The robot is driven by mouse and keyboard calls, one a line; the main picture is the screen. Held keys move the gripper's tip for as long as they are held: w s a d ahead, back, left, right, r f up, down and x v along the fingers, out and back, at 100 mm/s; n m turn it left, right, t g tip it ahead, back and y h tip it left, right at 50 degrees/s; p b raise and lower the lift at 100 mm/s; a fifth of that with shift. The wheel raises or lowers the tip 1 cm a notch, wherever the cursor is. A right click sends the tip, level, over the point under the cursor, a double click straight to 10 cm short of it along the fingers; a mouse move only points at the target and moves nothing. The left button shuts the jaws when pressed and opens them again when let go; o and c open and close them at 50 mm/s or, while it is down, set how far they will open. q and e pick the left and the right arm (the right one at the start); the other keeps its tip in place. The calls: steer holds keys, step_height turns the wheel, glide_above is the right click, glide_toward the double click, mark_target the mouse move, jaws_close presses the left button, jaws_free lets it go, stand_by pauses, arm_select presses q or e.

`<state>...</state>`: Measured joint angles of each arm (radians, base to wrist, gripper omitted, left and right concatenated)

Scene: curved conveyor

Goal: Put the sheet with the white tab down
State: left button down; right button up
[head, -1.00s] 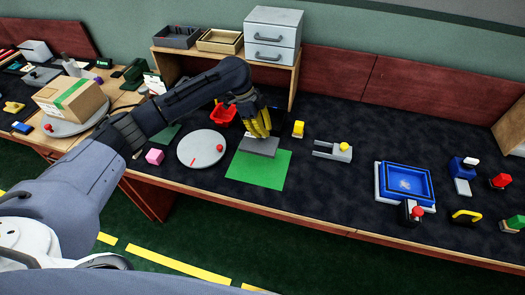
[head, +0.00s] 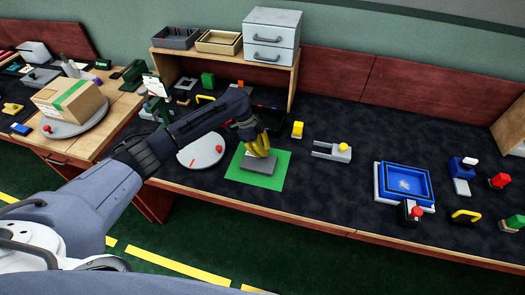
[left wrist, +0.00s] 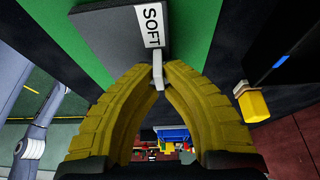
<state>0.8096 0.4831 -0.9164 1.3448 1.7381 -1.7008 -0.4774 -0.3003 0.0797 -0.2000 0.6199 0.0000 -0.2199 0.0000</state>
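The grey sheet (head: 258,163), with the word SOFT on a white label, is over the green mat (head: 265,181). In the left wrist view the sheet (left wrist: 110,30) shows close up, and its white tab (left wrist: 158,74) sits between my yellow fingertips. My left gripper (head: 258,150) is shut on that tab at the far edge of the sheet. The sheet looks about level; I cannot tell whether it touches the mat or hangs just above it. My right gripper is not in view.
A round grey turntable (head: 201,150) stands left of the mat, partly behind my arm. A blue tray (head: 404,182) lies further right. Dark bench top between is free.

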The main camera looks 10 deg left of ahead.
arm_select(q)
steer(key=shift+f, duration=0.25)
steer(key=c, duration=1.6)
jaws_free()
steer(key=shift+o, duration=0.2)
steer(key=shift+r, duration=0.15)
steer(key=v, duration=1.2)
steer(key=shift+r, duration=0.1)
